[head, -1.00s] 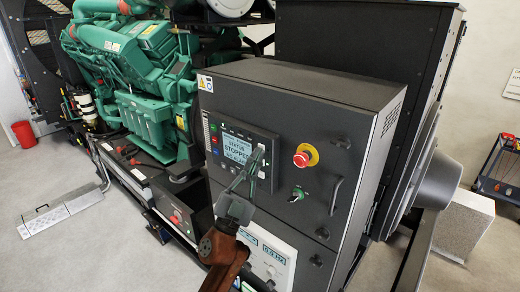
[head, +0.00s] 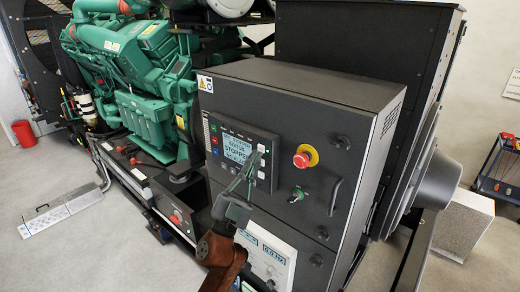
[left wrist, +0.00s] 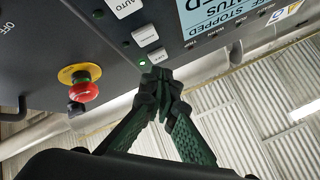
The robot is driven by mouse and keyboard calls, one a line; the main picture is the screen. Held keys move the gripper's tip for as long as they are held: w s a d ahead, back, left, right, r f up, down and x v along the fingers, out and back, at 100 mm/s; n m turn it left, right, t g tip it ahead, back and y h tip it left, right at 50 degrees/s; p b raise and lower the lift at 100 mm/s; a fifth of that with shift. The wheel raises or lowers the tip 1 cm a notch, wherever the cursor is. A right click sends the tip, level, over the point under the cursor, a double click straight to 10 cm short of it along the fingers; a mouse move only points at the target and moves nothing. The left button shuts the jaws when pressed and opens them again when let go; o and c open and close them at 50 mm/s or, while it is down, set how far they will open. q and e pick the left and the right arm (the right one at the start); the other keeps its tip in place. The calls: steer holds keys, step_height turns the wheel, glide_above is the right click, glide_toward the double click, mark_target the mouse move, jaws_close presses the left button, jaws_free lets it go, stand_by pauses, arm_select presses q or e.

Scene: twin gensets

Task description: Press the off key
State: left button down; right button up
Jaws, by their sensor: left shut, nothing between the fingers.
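The control panel (head: 236,152) on the dark cabinet has a screen (head: 237,147) reading STOPPED and a column of pale keys at its right edge. In the left wrist view one key reads AUTO (left wrist: 122,6); a middle key (left wrist: 145,36) and a lower key (left wrist: 157,56) follow, the lower one beside a lit green lamp (left wrist: 143,63). I cannot read for sure which is the off key. My left gripper (head: 253,164) is shut and empty, its tips in front of the key column; they also show close to the lower key (left wrist: 160,78). Contact cannot be told. My right gripper is not in view.
A red emergency stop (head: 302,157) on a yellow ring and a green-collared switch (head: 297,194) sit right of the panel. A cabinet handle (head: 335,197) sticks out farther right. The green engine (head: 140,75) stands behind left.

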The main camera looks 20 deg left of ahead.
arm_select(q)
steer(key=s+a+p, duration=0.1)
steer(key=s+a, duration=0.1)
steer(key=s, duration=0.3)
steer(key=shift+s+p, duration=0.3)
steer(key=shift+s, duration=0.1)
steer(key=shift+w, duration=0.1)
stand_by(0.5)
